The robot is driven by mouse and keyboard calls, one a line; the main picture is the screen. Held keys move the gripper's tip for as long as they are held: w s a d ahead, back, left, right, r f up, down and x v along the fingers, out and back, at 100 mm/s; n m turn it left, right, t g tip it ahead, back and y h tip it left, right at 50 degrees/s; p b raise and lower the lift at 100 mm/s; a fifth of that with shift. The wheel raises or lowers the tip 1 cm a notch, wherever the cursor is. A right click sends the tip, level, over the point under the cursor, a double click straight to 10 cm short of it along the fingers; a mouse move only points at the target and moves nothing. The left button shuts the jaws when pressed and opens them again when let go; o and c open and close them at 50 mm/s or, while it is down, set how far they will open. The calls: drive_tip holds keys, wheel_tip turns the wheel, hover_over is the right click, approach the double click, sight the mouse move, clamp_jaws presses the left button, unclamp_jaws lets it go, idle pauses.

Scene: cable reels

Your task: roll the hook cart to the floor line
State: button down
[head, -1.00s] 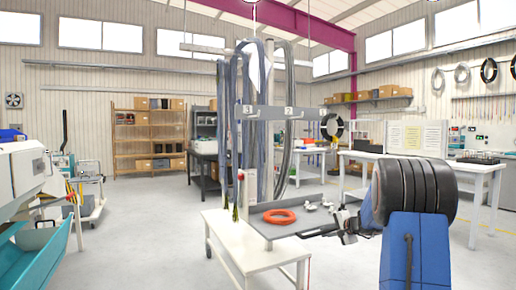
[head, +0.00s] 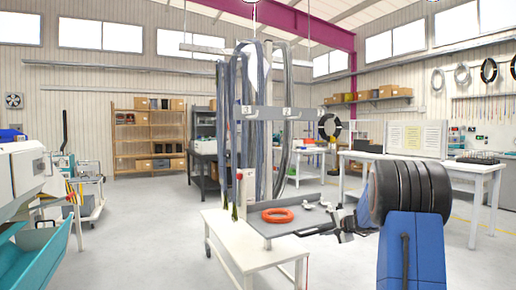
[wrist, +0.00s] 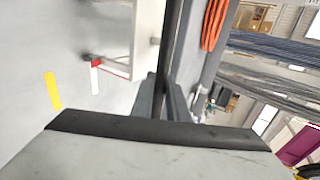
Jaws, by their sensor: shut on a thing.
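The hook cart (head: 262,113) is a tall grey rack with numbered hooks, in the middle of the head view. Bundles of grey and bluish cable (head: 250,160) hang from it. Low on it is a grey tray (head: 300,226) with an orange ring (head: 277,215) and small metal parts. My gripper (head: 337,230) is at the tray's right front side. In the wrist view the gripper (wrist: 165,98) is shut on a dark bar (wrist: 172,45) beside the tray. The fingertips' exact contact is partly hidden. A short yellow strip (wrist: 53,90) shows on the floor in the wrist view.
A low white table (head: 250,245) with a bottle stands close in front of the cart. A white workbench (head: 420,165) is at the right, and a teal machine (head: 35,250) at the left. Clear grey floor lies between the table and the machine.

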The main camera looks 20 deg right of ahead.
drive_tip(key=w, duration=0.4)
drive_tip(key=shift+w+a, duration=0.1)
drive_tip(key=shift+a, duration=0.05)
idle(0.5)
drive_tip(key=c, duration=1.4)
unclamp_jaws()
drive_tip(key=shift+o, duration=0.2)
drive_tip(key=v, duration=0.8)
drive_tip(key=shift+a, duration=0.1)
